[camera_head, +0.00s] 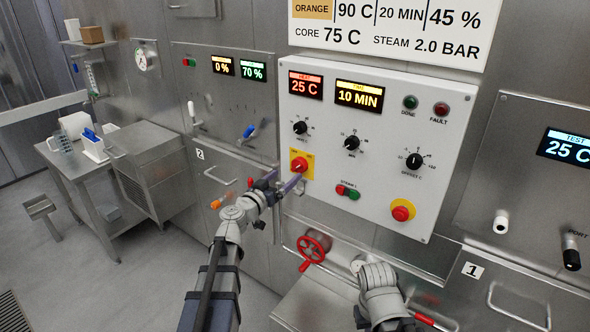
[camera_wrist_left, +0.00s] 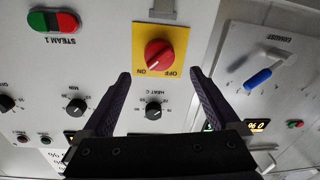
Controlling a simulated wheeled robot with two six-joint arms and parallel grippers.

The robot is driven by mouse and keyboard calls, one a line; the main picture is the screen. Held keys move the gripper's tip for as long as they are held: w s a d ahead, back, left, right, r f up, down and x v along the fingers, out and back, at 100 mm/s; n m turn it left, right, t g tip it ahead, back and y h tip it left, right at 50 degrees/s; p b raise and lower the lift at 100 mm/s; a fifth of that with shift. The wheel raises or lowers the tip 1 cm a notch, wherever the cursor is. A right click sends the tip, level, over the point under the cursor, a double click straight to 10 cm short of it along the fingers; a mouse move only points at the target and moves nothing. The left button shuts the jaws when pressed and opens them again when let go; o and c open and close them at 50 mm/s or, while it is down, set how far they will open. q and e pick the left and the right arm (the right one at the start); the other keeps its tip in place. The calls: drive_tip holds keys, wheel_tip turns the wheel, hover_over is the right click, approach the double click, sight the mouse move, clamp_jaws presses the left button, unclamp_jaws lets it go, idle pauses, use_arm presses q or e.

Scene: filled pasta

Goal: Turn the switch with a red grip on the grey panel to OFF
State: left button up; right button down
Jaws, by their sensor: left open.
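The switch with a red grip (camera_head: 299,164) sits on a yellow plate at the lower left of the light grey panel (camera_head: 455,105). The left wrist view shows it close up (camera_wrist_left: 161,54), with ON at the picture's lower left and OFF at the lower right. The white mark on the grip points toward ON. My left gripper (camera_head: 291,183) is open and empty just in front of the switch. In the wrist view its dark fingers (camera_wrist_left: 160,74) frame the switch from either side, apparently not touching it. My right arm shows at the bottom, but its fingers cannot be made out.
Black knobs (camera_head: 352,143), a green and red button pair (camera_head: 347,191) and a red stop button (camera_head: 402,210) share the panel. A red handwheel (camera_head: 312,248) is below. A steel table (camera_head: 95,160) stands at left.

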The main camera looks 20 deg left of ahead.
sight(296, 167)
use_arm(q)
drive_tip(key=x, duration=0.6)
drive_tip(key=shift+w+d, duration=0.1)
drive_tip(key=shift+w, duration=0.2)
drive_tip(key=shift+c, duration=0.2)
drive_tip(key=c, duration=1.3)
